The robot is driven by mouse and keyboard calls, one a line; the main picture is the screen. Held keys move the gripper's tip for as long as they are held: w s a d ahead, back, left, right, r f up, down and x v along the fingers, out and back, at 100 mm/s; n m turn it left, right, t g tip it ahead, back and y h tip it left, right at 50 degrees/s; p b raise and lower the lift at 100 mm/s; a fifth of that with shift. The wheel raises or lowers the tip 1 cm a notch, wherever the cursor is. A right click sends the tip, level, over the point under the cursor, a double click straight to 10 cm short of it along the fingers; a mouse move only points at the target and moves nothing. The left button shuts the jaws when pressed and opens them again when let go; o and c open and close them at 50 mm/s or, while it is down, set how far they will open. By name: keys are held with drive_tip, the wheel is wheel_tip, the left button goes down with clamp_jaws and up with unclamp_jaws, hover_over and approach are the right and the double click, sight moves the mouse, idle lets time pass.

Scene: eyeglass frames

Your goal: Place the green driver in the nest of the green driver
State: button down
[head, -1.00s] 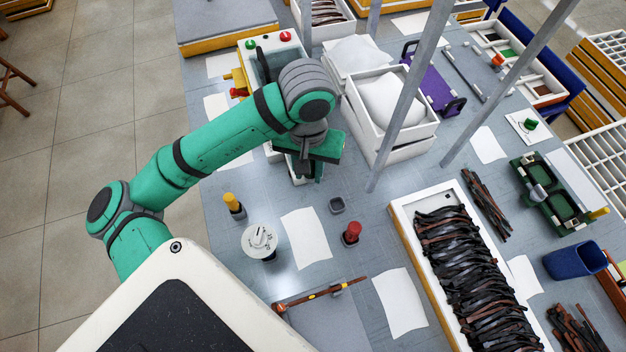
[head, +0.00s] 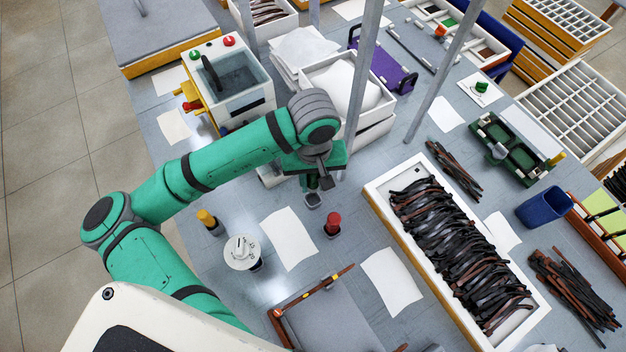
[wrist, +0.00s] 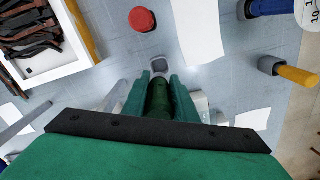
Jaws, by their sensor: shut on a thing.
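The green driver (wrist: 158,98) is held upright-looking between the two green fingers of my gripper (wrist: 159,92) in the wrist view. In the head view my gripper (head: 316,182) is just above and behind a small empty grey nest (head: 313,200), which also shows in the wrist view (wrist: 160,65) just beyond the driver's tip. The driver's lower end appears close to the nest; whether they touch I cannot tell. The red driver (head: 332,222) stands in its own nest in front and right. The yellow driver (head: 207,220) stands in another at left.
A white dial device (head: 241,252) stands in front left. White paper sheets (head: 288,238) lie on the table. A tray of dark temples (head: 380,208) is to the right. White bins (head: 366,125) and a grey post (head: 362,75) stand close behind my gripper.

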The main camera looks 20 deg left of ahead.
drive_tip(key=shift+d, duration=0.1)
drive_tip(key=shift+s, duration=0.1)
drive_tip(key=shift+f, duration=0.65)
drive_tip(key=shift+s+f, duration=0.1)
drive_tip(key=shift+f, duration=3.2)
drive_tip(key=shift+f, duration=0.6)
drive_tip(key=c, duration=1.4)
unclamp_jaws()
drive_tip(key=shift+o, duration=0.2)
